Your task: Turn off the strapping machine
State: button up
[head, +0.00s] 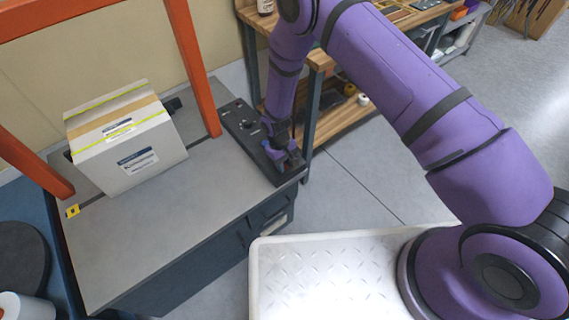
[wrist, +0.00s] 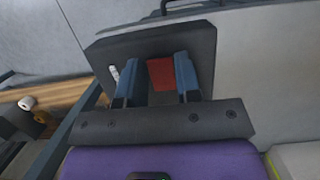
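The strapping machine has a grey table top (head: 165,225) and an orange arch (head: 192,65). A black control panel (head: 238,122) with knobs and a small red button lies along the table's right edge. My gripper (head: 290,160) is pointed down at the panel's near end. In the wrist view the panel (wrist: 110,48) lies beyond my gripper (wrist: 158,78). Its two blue-grey fingers are apart, with a red switch (wrist: 160,74) showing between them. I cannot tell whether the fingers touch the panel. A small white piece (wrist: 115,73) shows just left of the left finger.
A white box (head: 130,150) with yellow straps stands on the table under the arch. A wooden workbench (head: 335,125) with shelves is behind my arm, close to the panel. A pale textured platform (head: 320,275) is in front. Grey floor lies between the platform and workbench.

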jog(key=o, duration=0.3)
jog(key=shift+r, duration=0.1)
jog(key=v, duration=1)
jog(key=shift+r, duration=0.3)
jog(key=shift+w+a, duration=0.1)
jog(key=shift+w, duration=0.05)
